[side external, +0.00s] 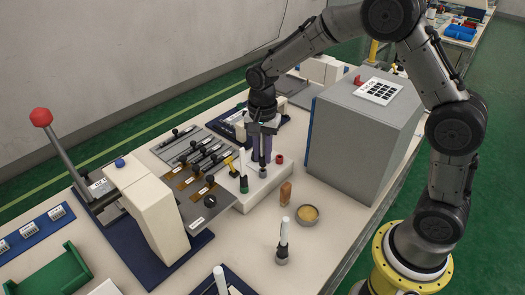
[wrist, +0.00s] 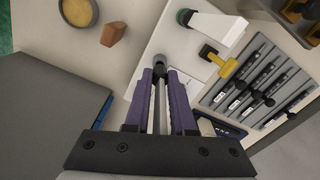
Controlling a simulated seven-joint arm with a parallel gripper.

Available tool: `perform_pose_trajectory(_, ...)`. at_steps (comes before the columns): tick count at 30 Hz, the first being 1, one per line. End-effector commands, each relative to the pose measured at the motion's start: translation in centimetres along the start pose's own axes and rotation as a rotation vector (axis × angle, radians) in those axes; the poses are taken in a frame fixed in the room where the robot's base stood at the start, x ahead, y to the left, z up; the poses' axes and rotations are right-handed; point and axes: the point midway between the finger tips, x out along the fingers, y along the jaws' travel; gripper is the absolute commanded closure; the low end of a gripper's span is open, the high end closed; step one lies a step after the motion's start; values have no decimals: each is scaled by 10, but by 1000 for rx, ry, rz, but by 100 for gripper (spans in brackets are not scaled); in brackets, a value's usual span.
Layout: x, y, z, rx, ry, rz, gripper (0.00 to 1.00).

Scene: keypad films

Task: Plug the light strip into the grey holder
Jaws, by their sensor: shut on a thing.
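My gripper (wrist: 160,72) has purple fingers shut on a thin pale strip (wrist: 157,112), which runs lengthwise between them; this appears to be the light strip. In the side view my gripper (side external: 262,158) points down over the white base block (side external: 258,197). A small grey cylindrical holder (side external: 263,172) stands on the block right under the fingertips. It also shows in the wrist view as a grey round piece (wrist: 144,67) at the far end of the strip. Whether the strip's end is inside the holder or only above it, I cannot tell; the fingers hide most of the strip.
A grey cabinet (side external: 345,140) stands close on the right. A brown block (side external: 286,192), a bowl (side external: 307,215) and a white stick (side external: 283,232) stand in front.

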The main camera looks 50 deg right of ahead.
Motion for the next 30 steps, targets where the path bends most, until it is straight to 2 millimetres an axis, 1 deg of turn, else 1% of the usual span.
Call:
perform_pose_trajectory(24,19,0,0,0,-1,2,100)
perform_pose_trajectory(25,18,0,0,0,0,1,72)
perform_pose_trajectory(30,18,0,0,0,0,1,42)
